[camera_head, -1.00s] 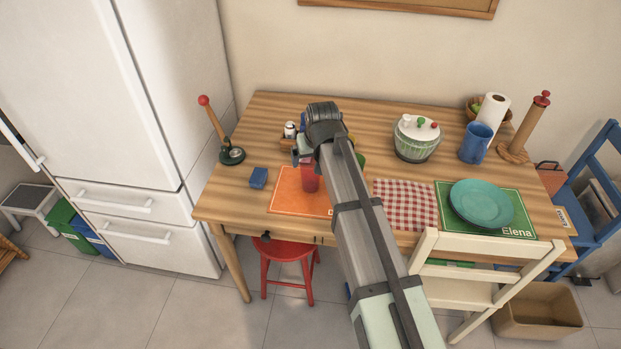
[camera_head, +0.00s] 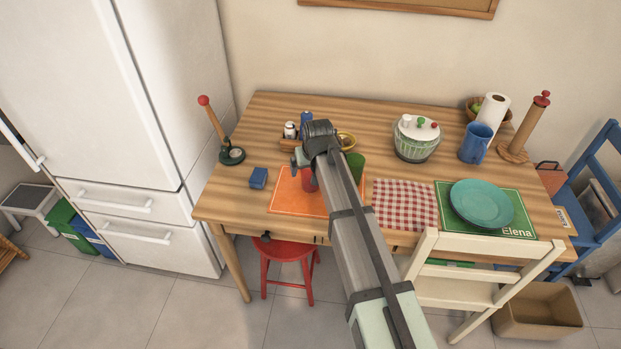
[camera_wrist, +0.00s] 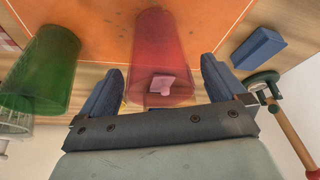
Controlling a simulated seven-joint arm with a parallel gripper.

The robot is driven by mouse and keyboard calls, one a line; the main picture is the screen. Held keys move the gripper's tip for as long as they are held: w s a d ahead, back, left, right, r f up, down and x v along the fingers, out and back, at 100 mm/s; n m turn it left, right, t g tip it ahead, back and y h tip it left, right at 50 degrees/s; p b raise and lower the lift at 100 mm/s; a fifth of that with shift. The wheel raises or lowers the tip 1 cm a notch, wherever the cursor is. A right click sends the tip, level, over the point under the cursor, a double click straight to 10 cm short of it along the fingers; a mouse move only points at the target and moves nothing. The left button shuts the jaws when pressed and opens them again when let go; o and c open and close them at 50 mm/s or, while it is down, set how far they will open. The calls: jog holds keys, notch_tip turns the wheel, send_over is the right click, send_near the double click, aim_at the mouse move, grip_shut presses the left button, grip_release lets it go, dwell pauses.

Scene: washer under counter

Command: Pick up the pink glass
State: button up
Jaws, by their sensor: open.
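The pink glass (camera_head: 309,180) stands on the orange placemat (camera_head: 285,196), partly hidden by my arm in the head view. In the wrist view the translucent pink-red glass (camera_wrist: 160,50) shows large, with a small pink patch seen at its near end. My gripper (camera_wrist: 161,88) is open, its two blue-grey fingers on either side of the glass's near end. I cannot tell how deep the glass sits between them. In the head view my gripper (camera_head: 300,158) is just above the glass and largely hidden by the wrist.
A green glass (camera_wrist: 40,70) stands close beside the pink one. A blue block (camera_head: 258,178) and a stand with a red-tipped wooden handle (camera_head: 212,122) are at the left. A blue bottle (camera_head: 306,122) and a yellow bowl (camera_head: 346,140) are behind. A checkered cloth (camera_head: 404,203) lies right.

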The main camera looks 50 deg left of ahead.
jog(key=c, duration=1.2)
jog(key=shift+r, duration=0.1)
